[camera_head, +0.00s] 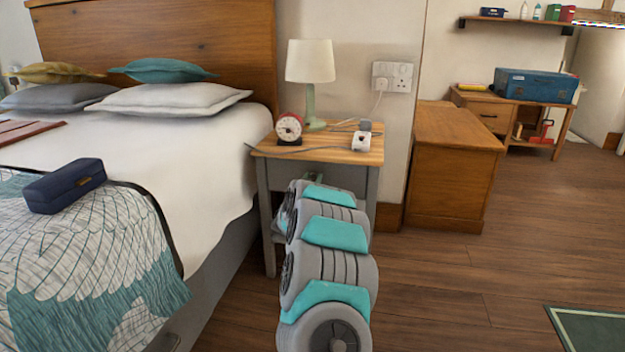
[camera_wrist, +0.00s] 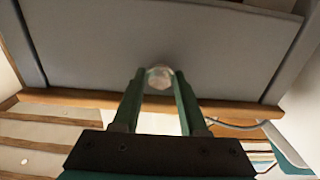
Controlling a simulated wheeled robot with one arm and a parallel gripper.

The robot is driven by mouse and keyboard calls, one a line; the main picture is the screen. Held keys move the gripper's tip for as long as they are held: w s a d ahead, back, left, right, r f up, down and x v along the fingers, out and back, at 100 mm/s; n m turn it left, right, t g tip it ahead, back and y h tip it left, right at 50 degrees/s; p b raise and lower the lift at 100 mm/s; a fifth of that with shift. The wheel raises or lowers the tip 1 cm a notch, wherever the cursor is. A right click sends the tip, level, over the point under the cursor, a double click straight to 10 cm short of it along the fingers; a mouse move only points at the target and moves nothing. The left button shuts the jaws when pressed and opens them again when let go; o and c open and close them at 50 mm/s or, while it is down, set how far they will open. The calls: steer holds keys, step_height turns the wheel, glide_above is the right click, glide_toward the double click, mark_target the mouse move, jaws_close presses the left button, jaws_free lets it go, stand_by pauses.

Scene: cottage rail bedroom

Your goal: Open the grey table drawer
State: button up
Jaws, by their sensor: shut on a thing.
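The grey bedside table (camera_head: 265,205) has a wooden top and stands right of the bed in the head view. Its grey drawer front (camera_wrist: 230,55) fills much of the wrist view, with the wooden top edge along the bottom of that picture. A small round pale knob (camera_wrist: 160,83) sits on the drawer front. My gripper (camera_wrist: 159,75) has its two green fingers on either side of the knob and is shut on it. I cannot tell whether the drawer is out at all.
A lamp (camera_head: 311,65), a red clock (camera_head: 289,128) and small white and grey items stand on the table. The bed (camera_head: 215,150) is close on the left. A wooden chest (camera_head: 450,180) stands to the right. Wooden floor (camera_head: 450,280) is clear at the front right.

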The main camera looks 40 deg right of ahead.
jaws_close()
stand_by(0.8)
